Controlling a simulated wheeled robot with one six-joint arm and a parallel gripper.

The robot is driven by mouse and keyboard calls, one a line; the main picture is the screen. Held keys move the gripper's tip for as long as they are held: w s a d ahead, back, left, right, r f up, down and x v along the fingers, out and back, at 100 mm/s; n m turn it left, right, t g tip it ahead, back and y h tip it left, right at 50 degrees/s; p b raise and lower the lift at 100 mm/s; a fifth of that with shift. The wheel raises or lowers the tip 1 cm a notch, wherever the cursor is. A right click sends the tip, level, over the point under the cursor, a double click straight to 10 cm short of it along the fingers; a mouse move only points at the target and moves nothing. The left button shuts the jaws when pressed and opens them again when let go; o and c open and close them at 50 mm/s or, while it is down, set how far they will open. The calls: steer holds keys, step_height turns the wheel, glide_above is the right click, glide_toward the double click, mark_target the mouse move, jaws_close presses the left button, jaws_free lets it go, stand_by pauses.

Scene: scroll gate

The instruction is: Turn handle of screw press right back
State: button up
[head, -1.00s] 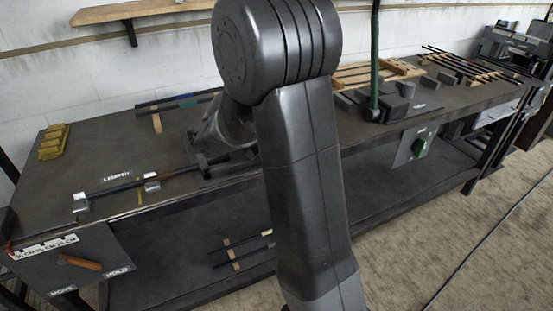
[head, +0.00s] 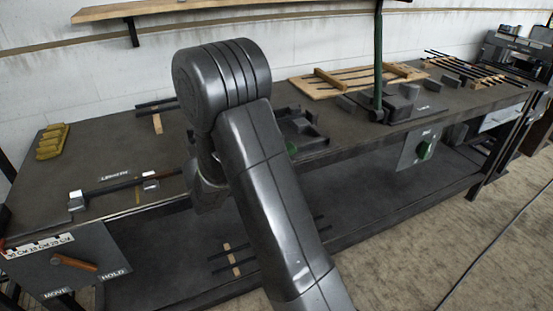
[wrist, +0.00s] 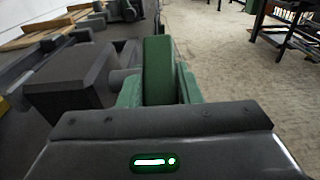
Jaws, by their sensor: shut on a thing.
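The screw press (head: 300,128) is a dark low block at the bench's front edge in the head view, partly behind my arm. A bit of its green handle (head: 290,148) shows beside my arm. In the wrist view the green handle (wrist: 157,70) stands upright straight ahead, with the dark press block (wrist: 70,82) and a short grey shaft to its left. My gripper (wrist: 157,98) is shut on the green handle. Its fingertips are hard to make out, and in the head view my gripper is hidden behind my arm.
A tall green lever (head: 378,55) stands on the bench to the right, before a wooden rack (head: 345,83). A panel with a green knob (head: 424,150) hangs on the bench front. A panel with an orange lever (head: 75,263) is at the left.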

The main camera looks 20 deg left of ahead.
steer(key=shift+t+h, duration=0.4)
stand_by(0.3)
steer(key=o, duration=1)
steer(key=v, duration=1.4)
